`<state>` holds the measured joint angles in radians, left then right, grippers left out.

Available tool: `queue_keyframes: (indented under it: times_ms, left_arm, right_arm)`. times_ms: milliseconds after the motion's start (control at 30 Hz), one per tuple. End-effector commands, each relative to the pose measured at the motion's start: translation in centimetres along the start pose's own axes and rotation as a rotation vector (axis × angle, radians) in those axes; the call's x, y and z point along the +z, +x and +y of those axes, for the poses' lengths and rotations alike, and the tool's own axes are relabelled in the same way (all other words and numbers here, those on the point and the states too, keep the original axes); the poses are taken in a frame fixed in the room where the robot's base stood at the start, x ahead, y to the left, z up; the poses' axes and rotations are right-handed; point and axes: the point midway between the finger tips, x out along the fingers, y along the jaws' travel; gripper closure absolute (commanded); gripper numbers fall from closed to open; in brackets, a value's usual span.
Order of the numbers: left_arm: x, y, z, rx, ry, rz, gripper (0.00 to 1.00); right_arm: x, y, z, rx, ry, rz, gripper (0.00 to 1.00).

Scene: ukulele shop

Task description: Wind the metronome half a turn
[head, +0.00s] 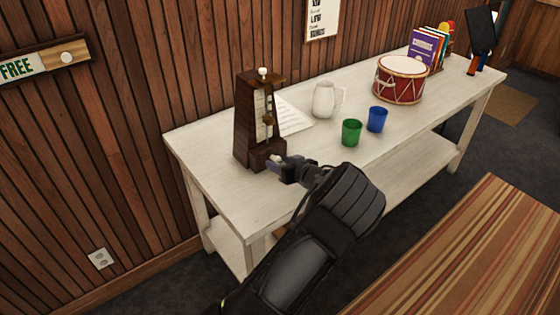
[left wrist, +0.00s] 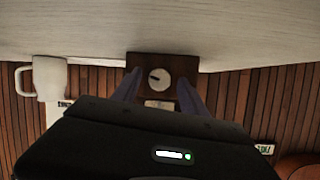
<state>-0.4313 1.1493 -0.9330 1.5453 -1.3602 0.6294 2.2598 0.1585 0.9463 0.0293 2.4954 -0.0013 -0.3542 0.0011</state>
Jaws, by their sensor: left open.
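The metronome (head: 246,125) is a tall dark brown wooden case with a pale front strip and a white knob on top. It stands upright near the left end of the white table (head: 240,205). My left gripper (head: 281,163) is at the metronome's base, on its front right side. In the left wrist view, the metronome (left wrist: 140,60) appears upside down, with a round white winding knob (left wrist: 160,78) bearing a dark mark. The open fingers of my left gripper (left wrist: 159,88) lie on either side of this knob in the picture; I cannot tell whether they touch it.
Behind and right of the metronome are a white paper sheet (head: 293,117) and a white jug (head: 324,99). A green cup (head: 351,133), a blue cup (head: 377,119) and a red drum (head: 399,82) stand farther right. The table's front left is clear.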

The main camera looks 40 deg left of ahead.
Motion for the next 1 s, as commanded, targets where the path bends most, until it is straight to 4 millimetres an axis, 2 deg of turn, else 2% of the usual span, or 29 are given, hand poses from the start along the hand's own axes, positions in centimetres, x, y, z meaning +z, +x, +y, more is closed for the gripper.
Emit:
queue_keyframes:
  times_ms: [367, 900, 1000]
  left_arm:
    - [0.06, 0.61, 0.02, 0.001, 0.0, 0.0, 0.51]
    - [0.04, 0.58, 0.04, 0.001, 0.0, 0.0, 0.95]
    - [0.03, 0.57, 0.05, 0.001, 0.0, 0.0, 1.0]
  right_arm:
    - [0.01, -0.13, -0.04, 0.0, 0.0, 0.0, 0.54]
    - [0.01, -0.13, -0.05, 0.0, 0.0, 0.0, 0.54]
    - [0.0, -0.13, -0.05, 0.0, 0.0, 0.0, 0.54]
